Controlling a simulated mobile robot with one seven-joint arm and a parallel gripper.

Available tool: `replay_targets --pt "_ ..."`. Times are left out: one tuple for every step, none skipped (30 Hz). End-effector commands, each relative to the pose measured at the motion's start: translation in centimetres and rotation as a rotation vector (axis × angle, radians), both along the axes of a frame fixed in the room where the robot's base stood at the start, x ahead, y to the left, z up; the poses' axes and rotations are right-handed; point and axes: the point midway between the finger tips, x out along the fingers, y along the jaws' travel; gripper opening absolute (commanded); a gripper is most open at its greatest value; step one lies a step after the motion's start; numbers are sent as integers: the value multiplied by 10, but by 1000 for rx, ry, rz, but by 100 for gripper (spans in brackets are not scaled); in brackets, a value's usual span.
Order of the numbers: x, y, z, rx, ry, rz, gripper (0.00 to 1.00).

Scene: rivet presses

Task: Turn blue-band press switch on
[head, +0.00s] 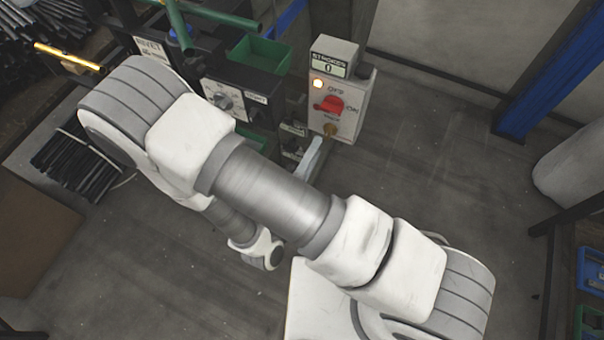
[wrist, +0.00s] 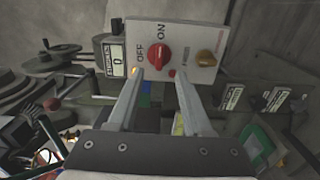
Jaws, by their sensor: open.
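A red rotary switch knob (head: 328,104) sits on a light grey switch box with OFF and ON labels; it also shows in the wrist view (wrist: 158,57). I cannot tell surely which label the knob points to. A small lamp (head: 317,84) beside OFF glows. My gripper (wrist: 159,76) is open and empty in the wrist view, its fingertips at the box's lower edge and either side of the knob in the picture. Whether they touch the box is unclear. In the head view my arm hides most of the gripper.
A counter (head: 334,57) reading STROKES 0 is beside the switch box. An amber knob (wrist: 205,58) is on the same panel. A green bin (head: 261,54) and a dial panel (head: 224,98) stand left of it. A blue post (head: 552,70) rises at the right; floor between is clear.

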Motion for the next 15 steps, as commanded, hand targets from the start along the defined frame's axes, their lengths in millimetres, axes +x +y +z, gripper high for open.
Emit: replay_targets --pt "-11 5 -2 1 1 5 50" --pt "-17 8 -2 1 1 5 50" --pt "-24 10 -2 1 0 4 50" --pt "-29 11 -2 1 1 4 50" --pt "-34 13 -2 1 1 4 50" --pt "-39 15 -1 1 1 3 50" --pt "-42 16 -1 1 0 2 50" --pt "-46 17 -1 2 0 3 50" --pt "-49 18 -1 1 0 2 50" --pt "-51 19 0 1 0 1 50" --pt "-53 19 0 1 -1 1 50" --pt "-54 20 0 1 -1 0 50" --pt "-55 20 0 1 -1 0 50" --pt "-56 20 0 1 -1 0 50" --pt "-56 20 0 1 -1 -1 50"
